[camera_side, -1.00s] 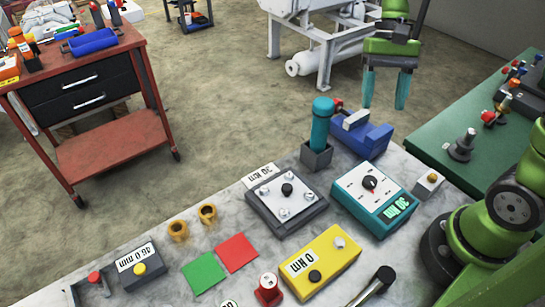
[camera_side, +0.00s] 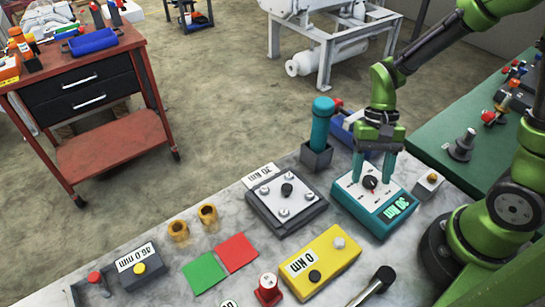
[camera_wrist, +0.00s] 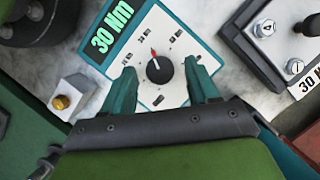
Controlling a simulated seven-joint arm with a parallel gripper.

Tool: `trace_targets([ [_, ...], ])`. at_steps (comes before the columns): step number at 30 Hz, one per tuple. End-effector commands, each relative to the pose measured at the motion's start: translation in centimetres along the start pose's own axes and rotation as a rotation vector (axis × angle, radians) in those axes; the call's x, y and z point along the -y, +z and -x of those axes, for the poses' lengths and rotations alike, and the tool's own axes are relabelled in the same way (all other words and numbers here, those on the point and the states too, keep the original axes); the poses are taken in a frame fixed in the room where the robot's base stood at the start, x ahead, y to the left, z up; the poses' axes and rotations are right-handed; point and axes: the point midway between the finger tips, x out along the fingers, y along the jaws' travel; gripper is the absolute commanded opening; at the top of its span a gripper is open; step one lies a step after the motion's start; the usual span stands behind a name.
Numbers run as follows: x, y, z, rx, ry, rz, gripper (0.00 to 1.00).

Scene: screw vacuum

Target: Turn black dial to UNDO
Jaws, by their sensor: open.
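The black dial (camera_side: 370,182) is a round knob on the white face of a teal box (camera_side: 386,217) with a "30 Nm" display. In the wrist view the dial (camera_wrist: 160,69) has a red pointer mark aimed up and slightly left. Small markings ring it, too small to read. My gripper (camera_side: 373,174) is over the box with teal fingers pointing down. In the wrist view my gripper (camera_wrist: 160,82) is open, one finger on each side of the dial, with gaps between them. I cannot tell how far the fingertips are above the face.
A grey plate with several bolts (camera_side: 288,203) lies left of the box. A teal cylinder in a holder (camera_side: 320,123) and a blue vise (camera_side: 344,128) stand behind. A small block with a knob (camera_side: 428,185) is close on the right. A yellow "0 Nm" box (camera_side: 322,258) is in front.

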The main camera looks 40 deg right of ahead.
Motion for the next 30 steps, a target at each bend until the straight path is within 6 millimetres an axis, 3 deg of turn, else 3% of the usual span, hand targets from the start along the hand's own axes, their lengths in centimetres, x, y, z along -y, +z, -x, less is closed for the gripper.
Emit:
trace_targets([
  [10, -0.01, 0.03, -0.42, 0.001, 0.0, -0.001, 0.59],
  [21, -0.01, 0.01, -0.38, 0.0, 0.0, -0.001, 0.03],
  [30, 0.03, -0.01, -0.35, 0.0, 0.015, 0.035, 0.03],
])
